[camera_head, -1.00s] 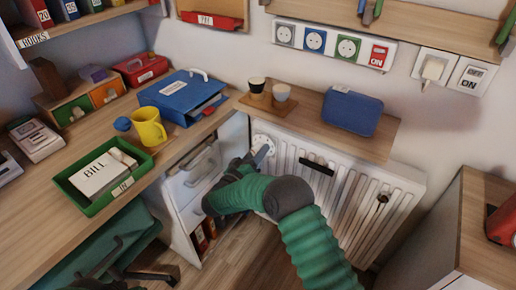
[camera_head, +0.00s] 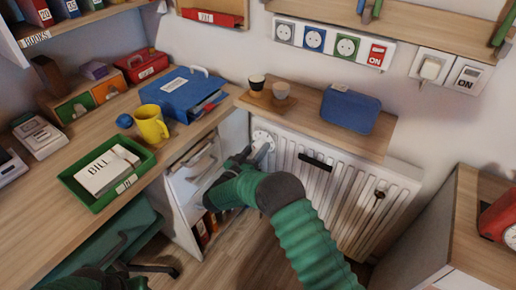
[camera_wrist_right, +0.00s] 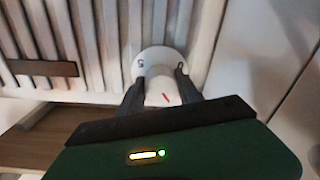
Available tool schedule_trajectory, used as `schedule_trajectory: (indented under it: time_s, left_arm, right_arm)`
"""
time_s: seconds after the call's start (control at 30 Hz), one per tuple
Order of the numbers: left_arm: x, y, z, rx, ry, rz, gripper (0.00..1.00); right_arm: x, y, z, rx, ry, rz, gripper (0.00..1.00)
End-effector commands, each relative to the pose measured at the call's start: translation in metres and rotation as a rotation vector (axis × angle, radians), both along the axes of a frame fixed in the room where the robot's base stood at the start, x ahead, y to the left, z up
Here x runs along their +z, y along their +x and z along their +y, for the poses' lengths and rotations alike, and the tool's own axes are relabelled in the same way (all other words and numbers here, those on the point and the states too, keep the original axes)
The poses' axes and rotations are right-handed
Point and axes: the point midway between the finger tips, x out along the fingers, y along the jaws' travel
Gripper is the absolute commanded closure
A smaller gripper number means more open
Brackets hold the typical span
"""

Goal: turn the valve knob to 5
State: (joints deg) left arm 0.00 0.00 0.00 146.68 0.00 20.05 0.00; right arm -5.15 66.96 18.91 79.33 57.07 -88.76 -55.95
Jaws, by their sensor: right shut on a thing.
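The white valve knob (camera_wrist_right: 160,86) sits on a round white dial (camera_wrist_right: 157,57) at the upper left end of the radiator (camera_head: 335,195). In the right wrist view, a 5 shows at the dial's left and what looks like a 0 at its right. A short, tilted red mark is on the knob's near face, between the fingers. My right gripper (camera_wrist_right: 160,91) is shut on the knob, one finger on each side. In the head view, my right gripper (camera_head: 258,154) hides part of the dial (camera_head: 263,137). My left gripper cannot be made out.
A wooden shelf (camera_head: 370,147) with two cups and a blue box (camera_head: 350,109) is above the radiator. A wooden cabinet (camera_head: 480,240) with a red clock is at right.

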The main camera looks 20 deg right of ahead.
Motion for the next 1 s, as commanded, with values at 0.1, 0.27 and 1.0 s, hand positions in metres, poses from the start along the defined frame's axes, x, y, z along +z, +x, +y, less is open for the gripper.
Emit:
schedule_trajectory:
  time_s: [0.1, 0.27, 1.0]
  left_arm:
    - [0.000, 0.000, 0.000, 0.000, 0.000, 0.000, 0.64]
    - [0.000, 0.000, 0.000, 0.000, 0.000, 0.000, 0.64]
    - [0.039, 0.000, 0.000, 0.000, 0.000, 0.000, 0.64]
  right_arm:
    - [-0.004, -0.001, 0.005, 0.009, 0.005, 0.008, 0.57]
    - [-0.003, 0.000, 0.003, 0.006, 0.003, 0.006, 0.38]
    - [0.000, -0.066, 0.082, 0.008, 0.000, 0.007, 0.38]
